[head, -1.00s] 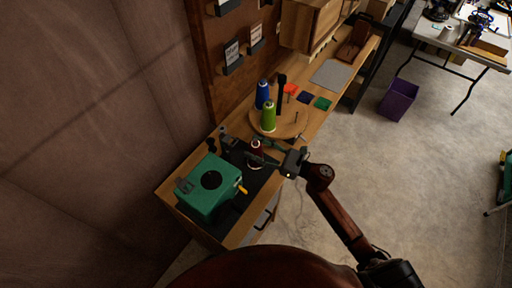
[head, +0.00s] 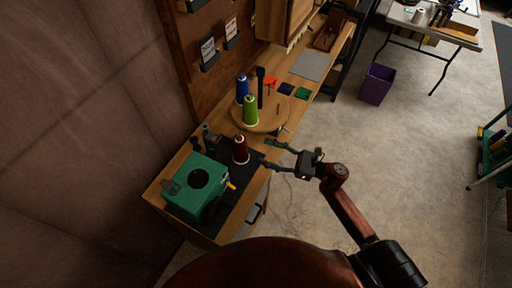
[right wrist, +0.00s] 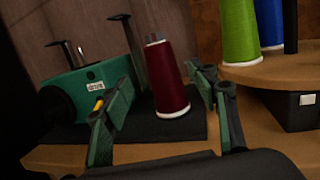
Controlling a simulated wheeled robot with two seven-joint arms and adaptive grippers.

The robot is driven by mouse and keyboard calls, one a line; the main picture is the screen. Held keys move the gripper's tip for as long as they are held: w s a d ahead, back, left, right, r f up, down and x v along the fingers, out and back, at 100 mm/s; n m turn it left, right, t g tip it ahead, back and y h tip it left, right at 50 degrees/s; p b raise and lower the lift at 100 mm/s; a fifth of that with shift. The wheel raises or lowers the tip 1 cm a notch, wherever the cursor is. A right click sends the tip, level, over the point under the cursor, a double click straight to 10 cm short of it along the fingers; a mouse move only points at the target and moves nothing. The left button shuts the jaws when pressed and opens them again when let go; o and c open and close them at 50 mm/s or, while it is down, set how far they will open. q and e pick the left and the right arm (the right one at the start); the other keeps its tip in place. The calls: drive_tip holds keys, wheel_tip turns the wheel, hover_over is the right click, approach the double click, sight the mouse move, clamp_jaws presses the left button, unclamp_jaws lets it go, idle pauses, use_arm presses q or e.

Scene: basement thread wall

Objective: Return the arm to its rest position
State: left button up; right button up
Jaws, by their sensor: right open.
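My right gripper (head: 272,154) is open and empty. In the head view its fingers point left toward a dark red thread cone (head: 240,149), which stands upright on a black mat (head: 228,190) beside a green machine (head: 185,197). In the right wrist view the red cone (right wrist: 167,80) shows between the two open fingers (right wrist: 165,115) and beyond them, apart from them as far as I can tell. My left gripper is not in view.
A round wooden stand (head: 270,121) holds a blue cone (head: 242,89) and a lime green cone (head: 250,110) behind the red one. Coloured swatches lie farther along the bench. Open floor (head: 335,150) lies to the right; a purple bin (head: 376,84) stands there.

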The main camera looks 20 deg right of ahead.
drive_tip(key=shift+s+d+f, duration=0.1)
drive_tip(key=shift+s+d, duration=0.3)
drive_tip(key=shift+d, duration=0.05)
